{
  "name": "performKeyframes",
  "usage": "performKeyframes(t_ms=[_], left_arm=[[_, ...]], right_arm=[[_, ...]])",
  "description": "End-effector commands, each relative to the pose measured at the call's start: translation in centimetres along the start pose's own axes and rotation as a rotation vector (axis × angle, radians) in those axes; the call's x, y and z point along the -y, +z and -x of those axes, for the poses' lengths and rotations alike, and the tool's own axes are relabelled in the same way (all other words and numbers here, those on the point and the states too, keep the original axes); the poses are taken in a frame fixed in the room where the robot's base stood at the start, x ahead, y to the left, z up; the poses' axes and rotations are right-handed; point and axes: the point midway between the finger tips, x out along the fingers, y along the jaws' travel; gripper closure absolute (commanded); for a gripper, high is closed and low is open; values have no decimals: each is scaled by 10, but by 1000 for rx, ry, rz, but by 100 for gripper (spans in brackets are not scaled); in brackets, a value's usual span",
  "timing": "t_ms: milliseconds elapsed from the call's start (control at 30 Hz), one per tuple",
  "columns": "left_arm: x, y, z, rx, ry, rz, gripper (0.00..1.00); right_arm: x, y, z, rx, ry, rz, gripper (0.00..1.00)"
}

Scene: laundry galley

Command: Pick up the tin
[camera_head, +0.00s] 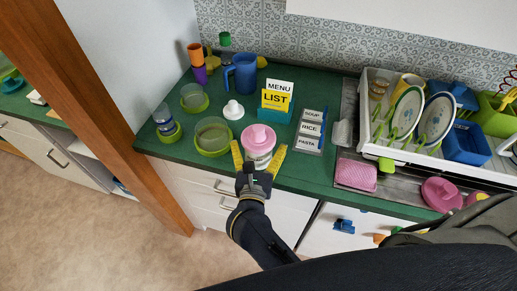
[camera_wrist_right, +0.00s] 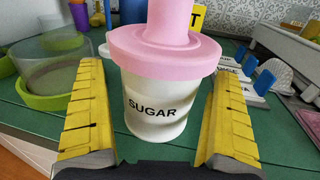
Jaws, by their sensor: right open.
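The tin is a white canister marked SUGAR with a pink knobbed lid. It stands upright on the green counter near the front edge in the head view (camera_head: 259,147) and fills the middle of the right wrist view (camera_wrist_right: 155,112). My right gripper (camera_head: 259,158) has its yellow fingers apart, one on each side of the tin. In the right wrist view (camera_wrist_right: 160,115) a gap shows between each finger and the white body. My left gripper is not in the head view.
A clear bowl with a green base (camera_head: 212,136) stands close left of the tin. Behind are a white cone-shaped juicer (camera_head: 233,110), a menu sign (camera_head: 277,97) and a blue jug (camera_head: 243,73). A dish rack (camera_head: 400,148) is further right.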

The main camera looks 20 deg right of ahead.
Motion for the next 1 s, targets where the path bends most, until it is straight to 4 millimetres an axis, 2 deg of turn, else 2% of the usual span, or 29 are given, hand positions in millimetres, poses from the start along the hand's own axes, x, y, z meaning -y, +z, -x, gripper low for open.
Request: performKeyframes(t_ms=[167,600,700,1000], left_arm=[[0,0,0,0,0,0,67],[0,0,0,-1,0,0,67],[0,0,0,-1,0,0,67],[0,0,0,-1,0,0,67]], right_arm=[[0,0,0,0,0,0,2],[0,0,0,0,0,0,53],[0,0,0,1,0,0,63],[0,7,0,2,-1,-4,63]])
